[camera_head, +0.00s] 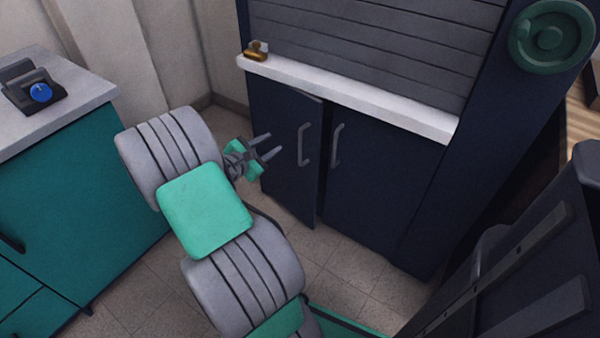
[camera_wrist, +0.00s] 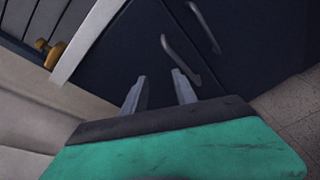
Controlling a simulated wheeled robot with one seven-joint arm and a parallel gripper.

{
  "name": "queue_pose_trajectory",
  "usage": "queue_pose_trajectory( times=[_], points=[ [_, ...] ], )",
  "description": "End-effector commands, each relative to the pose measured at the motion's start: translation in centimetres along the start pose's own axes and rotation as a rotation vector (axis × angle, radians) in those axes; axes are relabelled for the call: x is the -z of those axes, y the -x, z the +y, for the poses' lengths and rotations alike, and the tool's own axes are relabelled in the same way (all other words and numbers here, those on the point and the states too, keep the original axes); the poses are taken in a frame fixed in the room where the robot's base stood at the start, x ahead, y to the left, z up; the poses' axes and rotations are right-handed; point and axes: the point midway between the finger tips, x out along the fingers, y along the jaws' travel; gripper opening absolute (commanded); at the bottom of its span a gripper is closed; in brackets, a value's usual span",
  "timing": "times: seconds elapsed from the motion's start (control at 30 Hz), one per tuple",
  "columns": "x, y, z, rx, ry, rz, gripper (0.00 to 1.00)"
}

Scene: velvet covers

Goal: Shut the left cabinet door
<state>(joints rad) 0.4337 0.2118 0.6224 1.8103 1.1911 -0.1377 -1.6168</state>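The left cabinet door (camera_head: 285,155) is dark navy with a grey bar handle (camera_head: 304,145). It stands slightly ajar, its handle-side edge out in front of the right door (camera_head: 375,185). The right door looks shut and has its own handle (camera_head: 337,145). My gripper (camera_head: 268,145) is open and empty, in front of the left door and left of its handle. In the wrist view the fingers (camera_wrist: 158,92) point at the left door (camera_wrist: 125,50), with its handle (camera_wrist: 181,60) just beyond them. I cannot tell whether the fingers touch the door.
A white ledge (camera_head: 350,97) runs above the doors, with a small brass-coloured object (camera_head: 256,50) at its left end. A teal counter (camera_head: 80,200) with a grey top stands at the left. Tiled floor (camera_head: 350,295) lies clear before the cabinet.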

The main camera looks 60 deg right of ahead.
Motion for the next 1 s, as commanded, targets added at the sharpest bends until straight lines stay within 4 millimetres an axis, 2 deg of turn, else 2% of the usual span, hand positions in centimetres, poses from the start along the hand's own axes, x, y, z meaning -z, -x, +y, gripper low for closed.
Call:
queue_pose_trajectory(
  times=[0.03,0.1,0.23,0.37,0.6,0.7,1.0],
  points=[
    [2.8,-2.7,-3.0,-0.011,0.144,-0.079,0.34],
    [3.0,-4.3,-4.2,-0.03,0.318,-0.169,0.34],
    [2.8,-5.4,-5.0,-0.041,0.492,-0.253,0.34],
    [2.1,-6.7,-4.8,-0.04,0.516,-0.266,0.34],
    [1.0,-11.1,-4.5,-0.038,0.511,-0.264,0.34],
    [0.7,-12.3,-4.2,-0.04,0.512,-0.263,0.34],
    [0.4,-12.8,-4.0,-0.042,0.513,-0.261,0.34]
  ],
)
